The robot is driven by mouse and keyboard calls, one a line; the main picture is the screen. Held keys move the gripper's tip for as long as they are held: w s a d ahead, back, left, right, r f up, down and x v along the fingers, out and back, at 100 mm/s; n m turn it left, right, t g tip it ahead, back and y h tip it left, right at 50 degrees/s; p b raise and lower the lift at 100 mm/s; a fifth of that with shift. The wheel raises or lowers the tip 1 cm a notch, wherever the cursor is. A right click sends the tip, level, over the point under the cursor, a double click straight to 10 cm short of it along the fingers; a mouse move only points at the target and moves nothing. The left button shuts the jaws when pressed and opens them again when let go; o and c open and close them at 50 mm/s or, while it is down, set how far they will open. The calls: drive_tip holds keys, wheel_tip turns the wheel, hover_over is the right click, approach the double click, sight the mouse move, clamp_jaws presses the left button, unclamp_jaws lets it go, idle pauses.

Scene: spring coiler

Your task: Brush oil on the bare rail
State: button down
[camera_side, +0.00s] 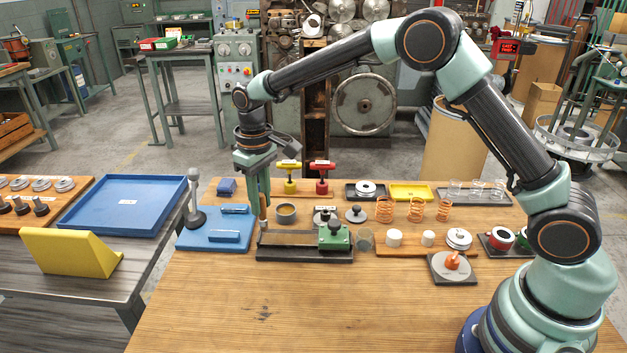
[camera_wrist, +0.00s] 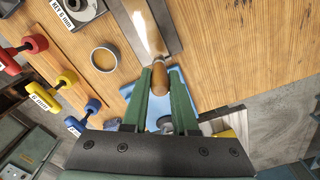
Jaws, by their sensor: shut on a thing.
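The bare rail (camera_side: 285,239) is a flat strip on a dark base at the middle of the wooden table, with a green block (camera_side: 334,236) on its right end. My gripper (camera_side: 263,194) points down above the rail's left end. It is shut on a brush with a wooden handle (camera_side: 263,212). In the wrist view the wooden brush (camera_wrist: 148,35) stands between my green fingers (camera_wrist: 161,76) and overlaps the grey rail. Whether its bristles touch the rail is hidden. A small round cup (camera_side: 287,211) stands just behind the rail; it also shows in the wrist view (camera_wrist: 104,58).
A blue mat (camera_side: 190,240) with blue blocks and a grey post (camera_side: 195,205) lies left of the rail. Yellow (camera_side: 290,178) and red (camera_side: 322,179) handled tools stand behind. Copper springs (camera_side: 385,209) and white rollers (camera_side: 394,238) are to the right. The table front is clear.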

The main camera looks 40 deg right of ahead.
drive_tip(key=shift+r, duration=2.25)
